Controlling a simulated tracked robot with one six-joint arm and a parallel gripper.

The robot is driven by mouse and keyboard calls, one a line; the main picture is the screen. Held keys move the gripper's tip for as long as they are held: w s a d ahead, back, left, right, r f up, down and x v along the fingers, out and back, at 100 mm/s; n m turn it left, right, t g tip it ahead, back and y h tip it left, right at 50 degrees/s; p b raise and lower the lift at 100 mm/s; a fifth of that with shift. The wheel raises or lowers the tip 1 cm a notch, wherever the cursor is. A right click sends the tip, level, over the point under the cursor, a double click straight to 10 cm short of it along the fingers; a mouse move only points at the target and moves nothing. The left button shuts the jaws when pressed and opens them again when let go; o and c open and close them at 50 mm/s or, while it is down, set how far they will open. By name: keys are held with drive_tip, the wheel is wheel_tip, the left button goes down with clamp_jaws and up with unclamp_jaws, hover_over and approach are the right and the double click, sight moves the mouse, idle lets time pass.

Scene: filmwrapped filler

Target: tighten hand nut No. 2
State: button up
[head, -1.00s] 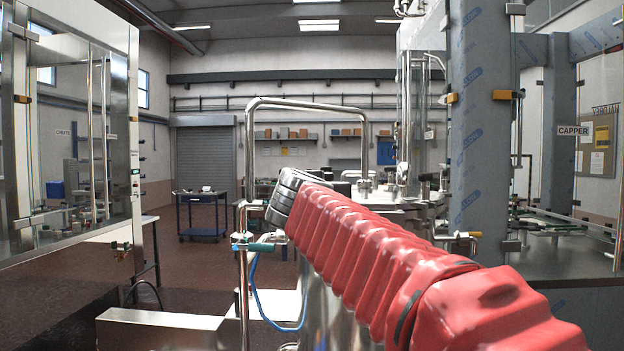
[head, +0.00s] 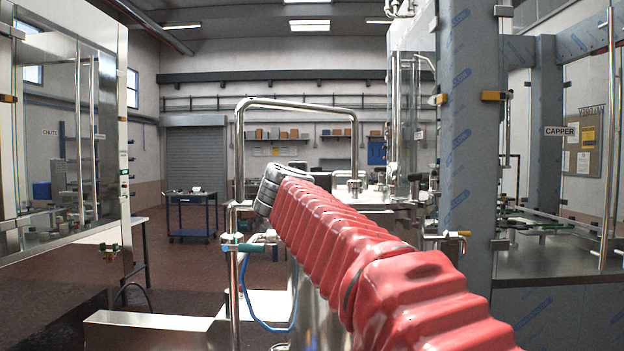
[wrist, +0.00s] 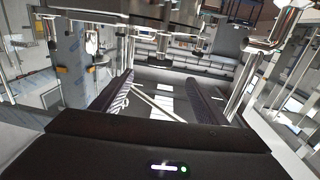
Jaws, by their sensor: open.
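My red-sleeved arm (head: 350,250) reaches forward in the head view and ends at a dark grey wrist (head: 270,190), beside a bent steel tube frame (head: 240,150). The jaws are hidden in that view. In the wrist view my gripper (wrist: 162,85) is open, its two dark ribbed fingers apart with nothing between them. A machine top with dark knob-like parts (wrist: 195,46) shows above the fingers, apart from them. I cannot tell which part is hand nut No. 2; no number is readable.
A teal-handled valve (head: 245,247) sits on the tube frame's upright. A grey film-wrapped column (head: 465,130) and the capper bench (head: 550,260) stand at right. A glazed steel machine (head: 60,190) stands at left. A blue cart (head: 192,215) stands on open floor behind.

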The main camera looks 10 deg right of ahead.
drive_tip(key=x, duration=1)
drive_tip(key=shift+w, duration=0.3)
drive_tip(key=shift+d, duration=0.1)
drive_tip(key=shift+c, duration=0.4)
drive_tip(key=c, duration=1)
drive_tip(key=shift+f+h, duration=0.1)
drive_tip(key=shift+h, duration=0.2)
drive_tip(key=shift+w+a+m+g+h, duration=0.15)
drive_tip(key=shift+m+g+h, duration=0.25)
drive_tip(key=shift+m+h, duration=0.25)
drive_tip(key=shift+a+m+g+h, duration=0.2)
drive_tip(key=shift+m+g+h, duration=0.25)
drive_tip(key=shift+h, duration=0.3)
drive_tip(key=shift+m+h, duration=0.3)
